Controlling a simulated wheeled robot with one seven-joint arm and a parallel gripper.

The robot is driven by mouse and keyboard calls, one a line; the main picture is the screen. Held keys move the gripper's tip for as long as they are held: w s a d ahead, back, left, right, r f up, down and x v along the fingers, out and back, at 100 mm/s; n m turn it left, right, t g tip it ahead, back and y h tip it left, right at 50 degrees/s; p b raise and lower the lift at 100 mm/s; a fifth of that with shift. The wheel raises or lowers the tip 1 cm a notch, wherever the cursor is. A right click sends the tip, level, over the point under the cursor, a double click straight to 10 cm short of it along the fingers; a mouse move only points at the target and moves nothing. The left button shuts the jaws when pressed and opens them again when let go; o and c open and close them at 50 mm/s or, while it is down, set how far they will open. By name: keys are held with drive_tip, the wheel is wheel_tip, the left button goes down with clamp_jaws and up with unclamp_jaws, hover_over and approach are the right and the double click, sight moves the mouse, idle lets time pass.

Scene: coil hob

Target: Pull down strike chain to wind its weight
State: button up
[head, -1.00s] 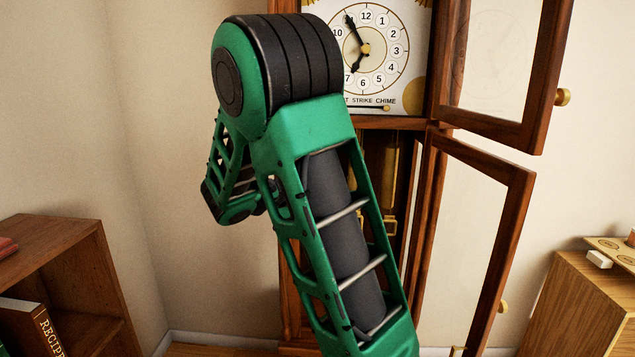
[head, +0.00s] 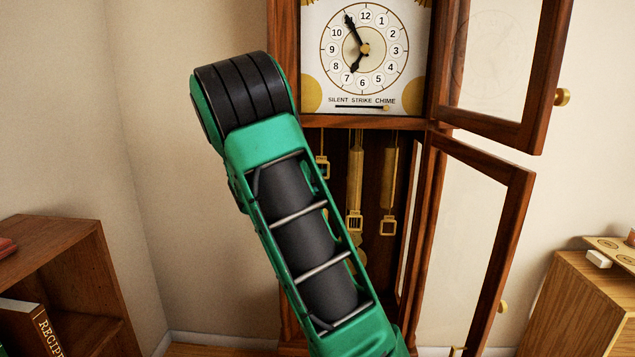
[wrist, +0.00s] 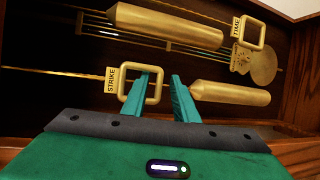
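In the wrist view, the brass strike pull ring (wrist: 153,86), with its STRIKE tag, hangs on a chain. My gripper (wrist: 160,82) is open around one side of it. One finger overlaps the ring's opening and the other is just outside it, with a gap between them. I cannot tell whether either finger touches it. A brass weight (wrist: 230,93) lies just beyond the fingers. The TIME ring (wrist: 262,34) is farther off.
The clock's lower door (head: 520,215) and upper door (head: 549,75) stand open to the right. Two other brass weights (head: 355,177) (head: 390,172) hang inside the case. The pendulum disc (wrist: 263,67) is nearby. A bookshelf (head: 55,240) stands left and a wooden cabinet (head: 580,305) right.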

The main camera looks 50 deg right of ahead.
drive_tip(key=shift+d, duration=0.2)
clamp_jaws()
drive_tip(key=shift+a+f, duration=0.1)
drive_tip(key=shift+f, duration=0.1)
idle(1.1)
